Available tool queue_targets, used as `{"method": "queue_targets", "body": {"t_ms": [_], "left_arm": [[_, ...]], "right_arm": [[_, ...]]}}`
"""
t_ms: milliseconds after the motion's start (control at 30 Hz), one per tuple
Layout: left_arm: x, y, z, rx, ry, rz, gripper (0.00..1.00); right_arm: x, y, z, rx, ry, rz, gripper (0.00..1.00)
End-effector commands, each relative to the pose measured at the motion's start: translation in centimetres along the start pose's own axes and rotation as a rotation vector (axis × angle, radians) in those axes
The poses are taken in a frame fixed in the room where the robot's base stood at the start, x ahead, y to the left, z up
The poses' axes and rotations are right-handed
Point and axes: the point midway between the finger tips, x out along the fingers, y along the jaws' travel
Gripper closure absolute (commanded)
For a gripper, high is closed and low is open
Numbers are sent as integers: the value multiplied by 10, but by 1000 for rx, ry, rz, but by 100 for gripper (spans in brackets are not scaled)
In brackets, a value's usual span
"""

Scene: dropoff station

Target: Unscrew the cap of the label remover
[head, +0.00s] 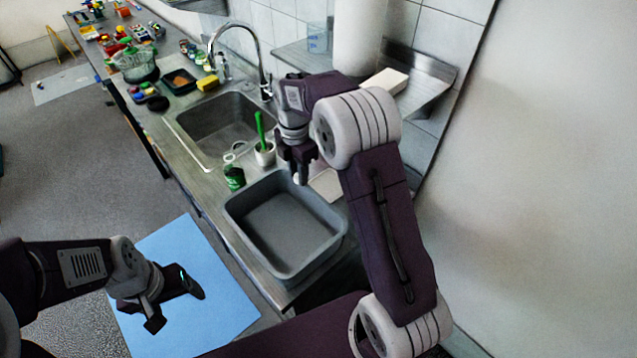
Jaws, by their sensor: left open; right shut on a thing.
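A small dark green bottle with a pale label (234,178) stands on the counter between the sink and the grey basin; I cannot read whether it is the label remover. My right gripper (299,174) points down just above the far edge of the basin. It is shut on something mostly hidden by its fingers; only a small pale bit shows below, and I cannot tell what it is. My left gripper (178,308) is low at the left, open and empty, above the blue mat (222,297). No cap can be made out clearly.
The grey basin (285,262) is empty. A white cup (265,155) with a green-handled brush stands by the sink (220,124). A pale flat thing (326,186) lies behind the basin. A metal wall shelf (425,75) is behind my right arm. Farther back the counter is crowded.

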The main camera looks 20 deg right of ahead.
Motion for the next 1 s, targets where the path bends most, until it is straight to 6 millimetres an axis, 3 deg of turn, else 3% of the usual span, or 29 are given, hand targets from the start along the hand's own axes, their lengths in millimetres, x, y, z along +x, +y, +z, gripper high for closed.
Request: {"method": "queue_targets", "body": {"t_ms": [100, 300, 600, 867, 1000], "left_arm": [[-11, 0, -1, 0, 0, 0, 24], [-21, 0, -2, 0, 0, 0, 24], [-22, 0, -2, 0, 0, 0, 24], [-22, 0, -2, 0, 0, 0, 24], [-26, 0, -3, 0, 0, 0, 24]], "right_arm": [[-3, 0, 30, 5, 0, -1, 100], [-2, 0, 71, 3, 0, -1, 100], [55, 0, 67, -1, 1, -3, 100], [68, 1, 67, -1, 0, 0, 100], [93, -1, 66, -1, 3, -6, 100]]}}
